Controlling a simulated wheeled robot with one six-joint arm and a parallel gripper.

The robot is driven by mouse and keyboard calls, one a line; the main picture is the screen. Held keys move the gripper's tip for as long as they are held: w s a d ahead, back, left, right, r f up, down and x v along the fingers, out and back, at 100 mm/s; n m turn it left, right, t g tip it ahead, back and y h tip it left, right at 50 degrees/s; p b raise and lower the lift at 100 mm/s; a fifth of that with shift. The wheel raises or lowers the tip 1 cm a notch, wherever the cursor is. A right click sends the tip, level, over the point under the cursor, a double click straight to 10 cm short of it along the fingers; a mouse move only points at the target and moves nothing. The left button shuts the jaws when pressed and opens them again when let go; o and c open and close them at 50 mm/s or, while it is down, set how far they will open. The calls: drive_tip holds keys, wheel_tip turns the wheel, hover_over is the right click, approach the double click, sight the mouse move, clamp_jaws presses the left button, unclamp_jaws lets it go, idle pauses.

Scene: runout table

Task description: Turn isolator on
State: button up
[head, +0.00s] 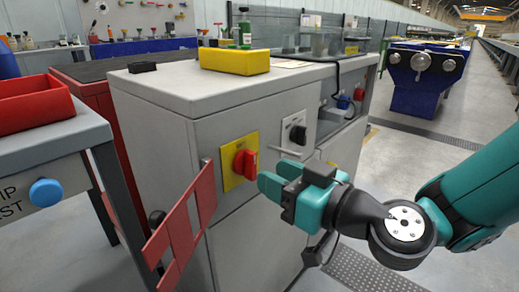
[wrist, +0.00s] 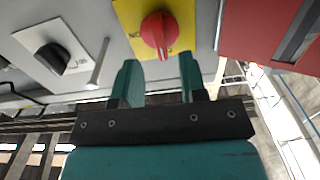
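The isolator is a red rotary handle (head: 246,163) on a yellow plate (head: 229,170), fixed to the front of the grey cabinet. In the wrist view the red handle (wrist: 160,30) sits on its yellow plate (wrist: 126,12), just beyond and between my fingertips. My gripper (head: 272,185) is in front of the cabinet, close to the handle and to its right. The two teal fingers stand apart with nothing between them in the wrist view (wrist: 158,75). Whether a fingertip touches the handle cannot be told.
A black rotary switch (head: 298,134) on a pale plate is right of the isolator. A red slatted panel (head: 182,232) stands out from the cabinet at left. A yellow box (head: 234,61) lies on the cabinet top (head: 180,84). Open floor lies at right.

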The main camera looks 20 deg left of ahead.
sight(255, 166)
drive_tip(key=shift+p+x, duration=0.6)
drive_tip(key=shift+x, duration=1.5)
clamp_jaws()
